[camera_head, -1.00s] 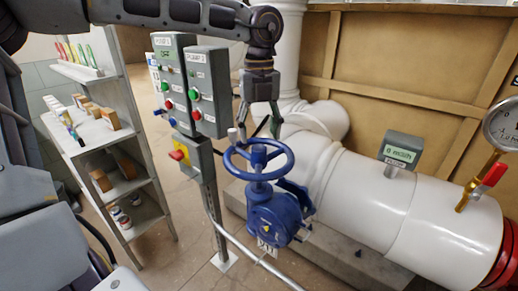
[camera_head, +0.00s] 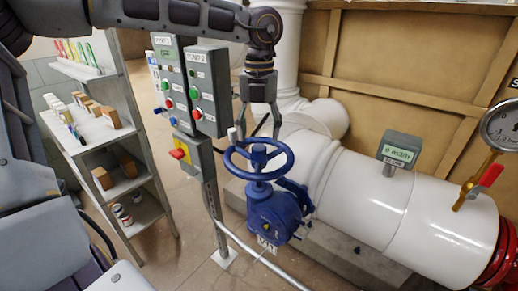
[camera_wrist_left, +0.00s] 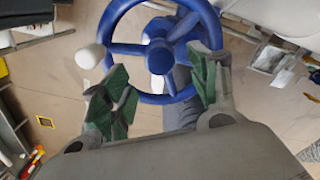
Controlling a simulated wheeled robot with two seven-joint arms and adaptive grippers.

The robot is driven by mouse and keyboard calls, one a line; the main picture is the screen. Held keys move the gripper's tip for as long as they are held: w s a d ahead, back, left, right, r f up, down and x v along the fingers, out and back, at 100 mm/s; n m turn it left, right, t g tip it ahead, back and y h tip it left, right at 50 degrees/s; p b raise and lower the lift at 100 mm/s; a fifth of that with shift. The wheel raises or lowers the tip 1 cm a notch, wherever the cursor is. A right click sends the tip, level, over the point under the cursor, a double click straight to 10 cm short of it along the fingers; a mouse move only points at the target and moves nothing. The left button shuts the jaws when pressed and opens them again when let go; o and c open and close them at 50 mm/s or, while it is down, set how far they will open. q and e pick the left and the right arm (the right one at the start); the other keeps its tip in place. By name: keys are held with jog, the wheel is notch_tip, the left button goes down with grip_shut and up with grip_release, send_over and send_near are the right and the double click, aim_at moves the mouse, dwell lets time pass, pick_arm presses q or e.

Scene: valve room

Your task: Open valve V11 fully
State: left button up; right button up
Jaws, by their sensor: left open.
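Valve V11 is a blue gearbox (camera_head: 277,212) with a tag (camera_head: 267,243) below it and a blue handwheel (camera_head: 262,178) on top. The handwheel also shows in the wrist view (camera_wrist_left: 158,57), with spokes meeting at a hub. A white knob (camera_head: 232,134) stands on the left side of the rim; it also shows in the wrist view (camera_wrist_left: 90,56). My left gripper (camera_head: 259,134) points down just above the far side of the wheel, open, with nothing between its fingers. Its green-padded fingers spread apart in the wrist view (camera_wrist_left: 158,88). Whether a fingertip touches the rim I cannot tell.
Two pump control boxes (camera_head: 208,90) and a yellow-red switch box (camera_head: 180,152) stand close left of the wheel. A white pipe (camera_head: 365,195) with a flow display (camera_head: 400,148) and gauge (camera_head: 502,125) lies right. A shelf (camera_head: 115,140) stands left.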

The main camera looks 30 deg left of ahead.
aim_at(259, 147)
pick_arm(q)
jog(key=m+p, duration=0.1)
jog(key=m, duration=0.3)
jog(key=shift+m, duration=0.7)
jog(key=shift+p, duration=0.3)
jog(key=shift+m+p, duration=0.6)
jog(key=shift+m, duration=1.6)
jog(key=shift+f, duration=0.15)
jog(key=shift+f+b, duration=2.4)
jog(key=shift+f, duration=0.55)
jog(key=shift+s+f, duration=0.1)
jog(key=shift+f, duration=0.1)
